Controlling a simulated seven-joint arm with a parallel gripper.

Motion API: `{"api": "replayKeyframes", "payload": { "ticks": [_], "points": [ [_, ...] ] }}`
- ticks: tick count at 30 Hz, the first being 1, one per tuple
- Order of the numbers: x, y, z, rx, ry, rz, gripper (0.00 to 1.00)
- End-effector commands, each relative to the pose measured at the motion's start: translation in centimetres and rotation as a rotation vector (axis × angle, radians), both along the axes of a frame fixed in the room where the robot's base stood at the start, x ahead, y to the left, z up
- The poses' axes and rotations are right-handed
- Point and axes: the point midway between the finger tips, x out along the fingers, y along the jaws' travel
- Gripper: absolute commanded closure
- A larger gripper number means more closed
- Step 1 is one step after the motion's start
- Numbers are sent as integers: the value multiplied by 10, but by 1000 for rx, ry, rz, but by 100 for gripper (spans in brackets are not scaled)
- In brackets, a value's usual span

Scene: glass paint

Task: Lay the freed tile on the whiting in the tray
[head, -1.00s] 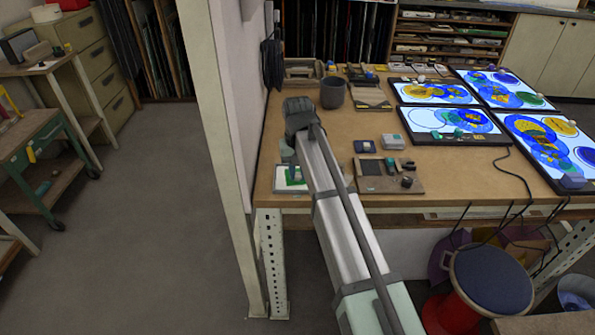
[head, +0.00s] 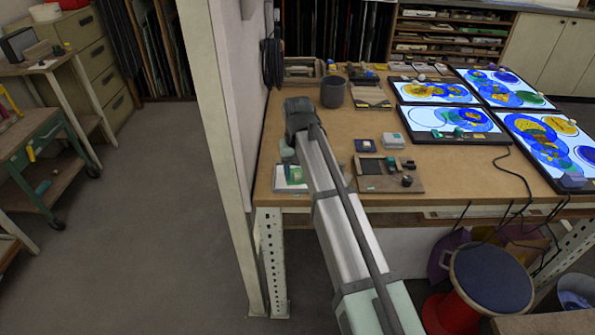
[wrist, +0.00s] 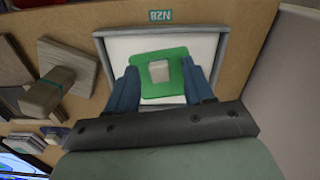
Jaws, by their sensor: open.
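The green tile (wrist: 165,90) lies over the white whiting (wrist: 120,50) in the shallow grey-rimmed tray (wrist: 160,31), turned slightly against the tray's sides. A pale block (wrist: 159,71) sits on top of the tile. My gripper (wrist: 161,82) is open, with one blue-grey finger at either side of the tile and the pale block between them. The fingers hide parts of the tile's edges, and the gripper body hides the tray's near side. In the head view the tray (head: 282,187) is at the bench's near left corner, with the tile (head: 295,175) partly behind my arm.
Wooden blocks (wrist: 45,95) lie to the left in the wrist view. A wooden board with dark parts (head: 385,184) is right of my arm in the head view. Lit panels (head: 455,125) fill the bench's right side.

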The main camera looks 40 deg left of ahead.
Motion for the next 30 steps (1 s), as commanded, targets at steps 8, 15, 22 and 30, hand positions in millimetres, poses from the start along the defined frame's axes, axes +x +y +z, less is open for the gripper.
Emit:
{"api": "replayKeyframes", "payload": {
  "ticks": [8, 15, 22, 30],
  "points": [
    [0, 0, 8, 1, -1, 0, 48],
    [1, 1, 44, 2, -1, 0, 48],
    [0, 1, 88, 2, -2, 0, 48],
    [0, 1, 126, 1, -1, 0, 48]
  ]
}}
